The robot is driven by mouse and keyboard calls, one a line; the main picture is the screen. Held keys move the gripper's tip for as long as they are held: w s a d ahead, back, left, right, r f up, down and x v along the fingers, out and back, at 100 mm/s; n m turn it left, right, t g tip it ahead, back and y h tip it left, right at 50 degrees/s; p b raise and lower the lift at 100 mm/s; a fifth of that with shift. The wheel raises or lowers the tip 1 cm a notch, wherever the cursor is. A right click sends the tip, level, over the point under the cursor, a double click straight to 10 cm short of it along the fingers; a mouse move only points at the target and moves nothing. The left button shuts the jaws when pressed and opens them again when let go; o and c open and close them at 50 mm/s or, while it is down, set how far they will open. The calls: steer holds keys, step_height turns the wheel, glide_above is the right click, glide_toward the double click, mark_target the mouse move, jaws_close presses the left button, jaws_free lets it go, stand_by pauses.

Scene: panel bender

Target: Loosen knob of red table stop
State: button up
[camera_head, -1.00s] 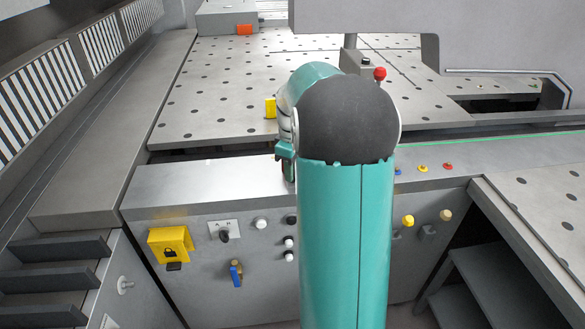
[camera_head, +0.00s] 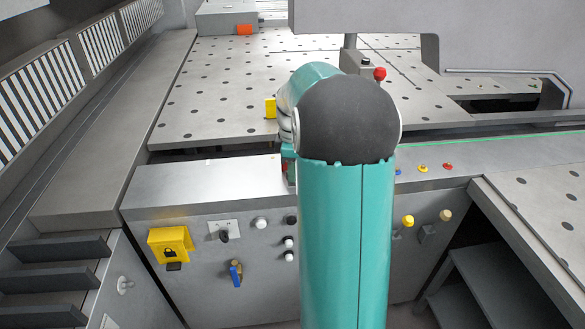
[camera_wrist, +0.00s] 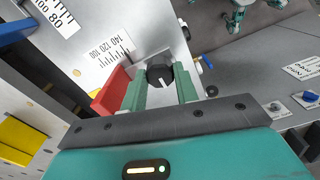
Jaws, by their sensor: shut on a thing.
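The red table stop (camera_wrist: 111,90) shows in the wrist view as a red block on a pale plate with a printed scale. Its black knob (camera_wrist: 160,74), with a white line on its face, sits just right of the red block. My gripper (camera_wrist: 161,88) has its two green fingers on either side of the knob and is shut on it. The fingers partly cover the knob's sides and the red block's edge. In the head view, my arm hides the knob and most of my gripper (camera_head: 289,163).
A yellow block (camera_head: 270,108) stands on the perforated table (camera_head: 225,100). The front panel carries a yellow lock bracket (camera_head: 169,244) and several switches. In the wrist view, a blue part (camera_wrist: 15,29) is at upper left.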

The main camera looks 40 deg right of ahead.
steer(key=shift+w+r, duration=0.1)
steer(key=shift+r, duration=0.05)
steer(key=o, duration=1)
step_height(320, 180, up, 14)
steer(key=shift+f, duration=0.2)
